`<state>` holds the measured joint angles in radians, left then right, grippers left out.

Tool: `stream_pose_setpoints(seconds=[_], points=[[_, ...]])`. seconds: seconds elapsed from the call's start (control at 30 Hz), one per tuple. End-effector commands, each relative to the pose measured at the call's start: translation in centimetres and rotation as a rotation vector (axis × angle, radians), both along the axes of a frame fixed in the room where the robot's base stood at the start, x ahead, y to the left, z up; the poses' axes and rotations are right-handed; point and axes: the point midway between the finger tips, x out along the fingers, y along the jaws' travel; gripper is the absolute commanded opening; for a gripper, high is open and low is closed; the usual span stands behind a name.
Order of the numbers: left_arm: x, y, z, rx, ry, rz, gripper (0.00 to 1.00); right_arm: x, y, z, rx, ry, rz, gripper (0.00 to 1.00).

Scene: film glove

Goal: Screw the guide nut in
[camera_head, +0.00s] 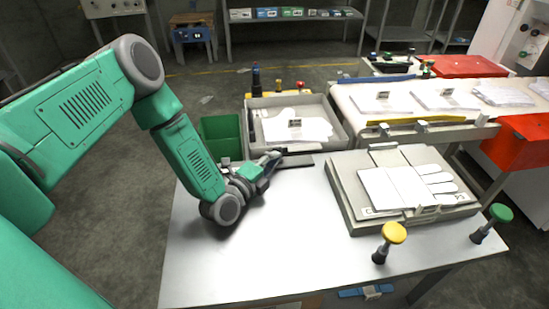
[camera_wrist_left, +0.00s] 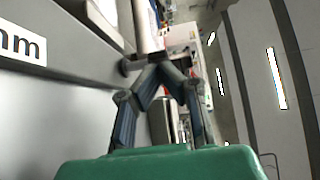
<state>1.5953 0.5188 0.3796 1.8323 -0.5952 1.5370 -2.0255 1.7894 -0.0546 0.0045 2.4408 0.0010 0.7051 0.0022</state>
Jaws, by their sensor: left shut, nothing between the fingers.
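My left gripper (camera_head: 272,160) comes in from the left and is low over the near table, beside the front of the grey tray. In the left wrist view its fingers (camera_wrist_left: 157,65) are closed together with nothing held. A pale post with a dark flange stands right by the fingertips; I cannot tell whether they touch. I cannot pick out the guide nut for certain in either view. A grey fixture (camera_head: 346,202) on the table bears a white glove-shaped sheet (camera_head: 405,187). My right gripper is not in view.
The grey tray (camera_head: 342,131) holds white sheets. A green bin (camera_head: 221,138) is left of it. A yellow button (camera_head: 394,233) and a green button (camera_head: 501,212) stand at the table's front right. A conveyor (camera_head: 350,101) with white sheets runs behind. The table's front left is clear.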

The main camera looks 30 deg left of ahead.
Motion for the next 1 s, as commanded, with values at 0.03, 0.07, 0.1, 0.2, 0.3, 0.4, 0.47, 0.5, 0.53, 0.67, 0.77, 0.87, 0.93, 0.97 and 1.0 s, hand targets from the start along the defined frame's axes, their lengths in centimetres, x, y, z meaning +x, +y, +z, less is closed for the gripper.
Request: stream_pose_setpoints(seconds=[0.03,0.07,0.1,0.2,0.3,0.4,0.47,0.5,0.53,0.67,0.77,0.87,0.93,0.97,1.0], points=[[0.0,0.0,0.0,0.0,0.0,0.0,0.0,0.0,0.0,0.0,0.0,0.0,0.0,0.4],[0.0,0.0,0.0,0.0,0.0,0.0,0.0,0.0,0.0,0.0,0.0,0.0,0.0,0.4],[0.0,0.0,0.0,0.0,0.0,0.0,0.0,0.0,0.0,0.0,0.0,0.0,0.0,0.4],[0.0,0.0,0.0,0.0,0.0,0.0,0.0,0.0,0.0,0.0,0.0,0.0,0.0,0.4],[0.0,0.0,0.0,0.0,0.0,-0.002,0.0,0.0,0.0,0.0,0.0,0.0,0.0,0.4],[0.0,0.1,0.0,0.002,0.0,-0.014,0.0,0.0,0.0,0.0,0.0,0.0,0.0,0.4],[0.0,0.1,0.1,0.002,-0.001,-0.029,0.0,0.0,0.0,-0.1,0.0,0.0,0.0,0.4],[0.0,0.1,0.1,0.003,-0.002,-0.043,0.0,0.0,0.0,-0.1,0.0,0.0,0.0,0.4],[0.0,0.2,0.1,0.004,-0.002,-0.054,0.0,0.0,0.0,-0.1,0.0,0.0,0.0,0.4],[0.1,0.4,0.1,0.004,-0.002,-0.115,0.0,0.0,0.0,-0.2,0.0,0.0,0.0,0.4],[0.1,0.7,0.0,0.005,-0.001,-0.173,0.0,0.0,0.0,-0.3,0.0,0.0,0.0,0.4],[0.3,0.9,0.0,0.006,-0.003,-0.257,0.0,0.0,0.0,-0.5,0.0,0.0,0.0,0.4],[0.3,1.2,-0.1,0.007,-0.002,-0.322,0.0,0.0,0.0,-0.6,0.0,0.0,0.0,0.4],[0.4,1.2,0.0,0.007,-0.003,-0.351,0.0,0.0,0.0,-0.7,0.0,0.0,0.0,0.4],[0.4,1.3,-0.1,0.006,-0.001,-0.389,0.0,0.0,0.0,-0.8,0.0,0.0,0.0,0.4]])
